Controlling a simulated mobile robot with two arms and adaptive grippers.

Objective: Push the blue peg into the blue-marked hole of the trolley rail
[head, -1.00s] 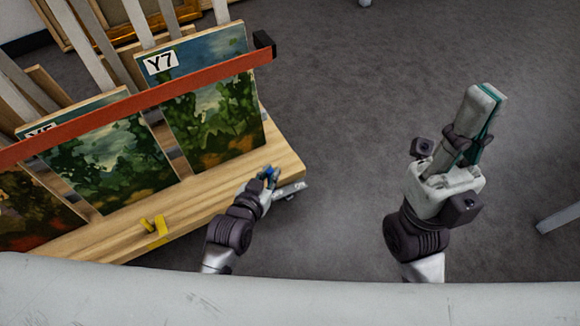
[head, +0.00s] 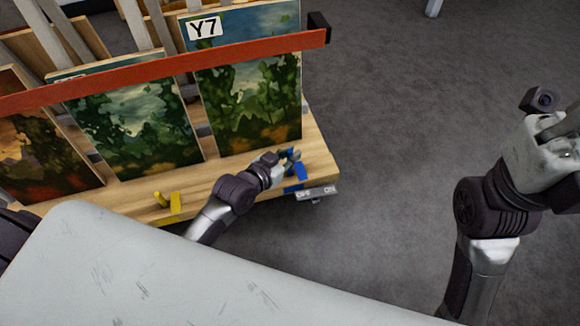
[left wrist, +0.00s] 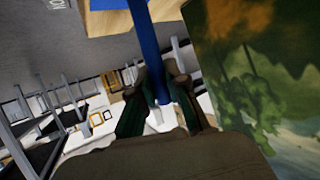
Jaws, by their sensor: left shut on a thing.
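The blue peg (left wrist: 149,45) runs between the fingers of my left gripper in the left wrist view. My left gripper (head: 288,160) is shut on it, over the right end of the wooden trolley rail (head: 235,180). A blue mark (head: 293,189) shows on the rail's front edge, just below the gripper. In the left wrist view, a blue patch (left wrist: 130,18) lies on the wood beside the peg. The hole is hidden, and I cannot tell whether the peg's end is in it. My right gripper (head: 570,122) is at the right edge, its fingers mostly cut off.
A yellow peg (head: 160,199) and yellow mark (head: 175,203) are farther left on the rail. Paintings (head: 250,105) stand behind, crossed by a red bar (head: 150,70). An OFF/ON plate (head: 316,193) sits under the right end. The floor (head: 400,130) to the right is clear.

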